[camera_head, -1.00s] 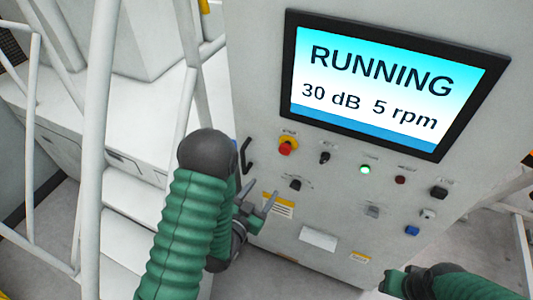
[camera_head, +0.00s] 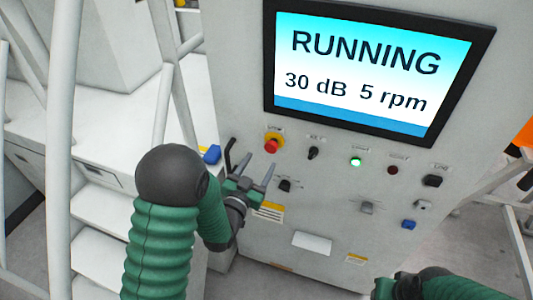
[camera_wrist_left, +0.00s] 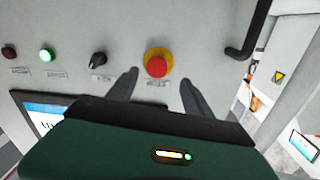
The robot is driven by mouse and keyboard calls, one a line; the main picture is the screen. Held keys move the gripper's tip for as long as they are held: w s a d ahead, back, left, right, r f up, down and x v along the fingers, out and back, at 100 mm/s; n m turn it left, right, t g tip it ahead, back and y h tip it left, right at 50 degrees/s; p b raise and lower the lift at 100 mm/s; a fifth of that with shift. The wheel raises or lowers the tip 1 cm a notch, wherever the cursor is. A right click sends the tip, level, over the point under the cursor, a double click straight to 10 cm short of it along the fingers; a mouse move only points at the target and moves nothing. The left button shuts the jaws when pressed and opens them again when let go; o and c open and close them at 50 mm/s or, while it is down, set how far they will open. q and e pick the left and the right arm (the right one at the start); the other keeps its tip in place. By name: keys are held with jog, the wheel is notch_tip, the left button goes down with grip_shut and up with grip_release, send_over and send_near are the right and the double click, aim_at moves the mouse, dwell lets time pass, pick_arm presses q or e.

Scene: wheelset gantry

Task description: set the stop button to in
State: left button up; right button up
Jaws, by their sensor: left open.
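The stop button (camera_head: 272,143) is a red mushroom head on a yellow ring, on the grey control panel below the screen. It also shows in the left wrist view (camera_wrist_left: 157,66), beyond and between the fingertips. I cannot tell from its look whether it is in or out. My left gripper (camera_head: 250,166) is open and empty, just below and left of the button in the head view, apart from it. My right arm (camera_head: 435,285) shows at the lower right; its fingers cannot be made out.
The screen (camera_head: 365,62) reads RUNNING, 30 dB, 5 rpm. A black switch (camera_head: 313,153), a lit green button (camera_head: 356,162) and a dark red button (camera_head: 393,170) sit right of the stop button. A black bent handle (camera_head: 231,155) is at its left. White railings and steps stand at the left.

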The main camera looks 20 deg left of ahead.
aim_at(270, 149)
pick_arm(q)
jog(key=w, duration=0.2)
jog(key=w+d, duration=0.1)
jog(key=w, duration=0.1)
jog(key=w+p, duration=0.1)
jog(key=w, duration=0.1)
jog(key=shift+w+d, duration=0.25)
jog(key=shift+a, duration=0.1)
